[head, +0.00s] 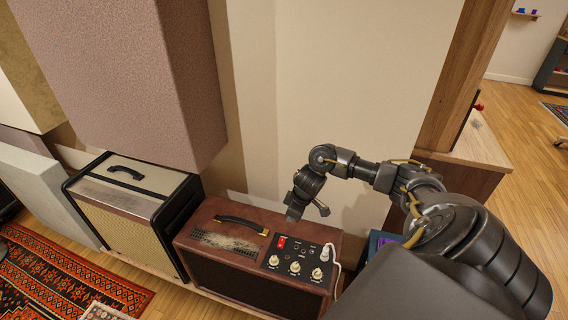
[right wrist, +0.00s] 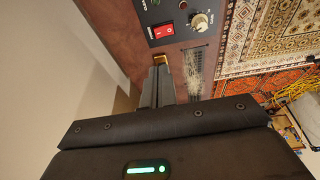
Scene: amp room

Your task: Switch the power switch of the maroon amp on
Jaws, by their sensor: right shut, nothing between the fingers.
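The maroon amp (head: 222,270) stands on a low board, with a black control panel (head: 300,260) at the right end of its top. The red power switch (head: 281,242) sits at the panel's upper left corner; it also shows in the right wrist view (right wrist: 163,31). I cannot tell its position for sure. My right gripper (head: 292,216) is shut and empty, pointing down above the amp's top near the switch. In the right wrist view its fingers (right wrist: 158,88) overlap the amp top beside the switch, apparently without touching it. My left gripper is not in view.
A cream amp (head: 160,180) with a black handle stands to the left. A large mauve padded block (head: 125,80) is mounted above it. White knobs (head: 295,267) and a plugged white cable (head: 335,262) are near the switch. A wooden post (head: 455,80) stands at right.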

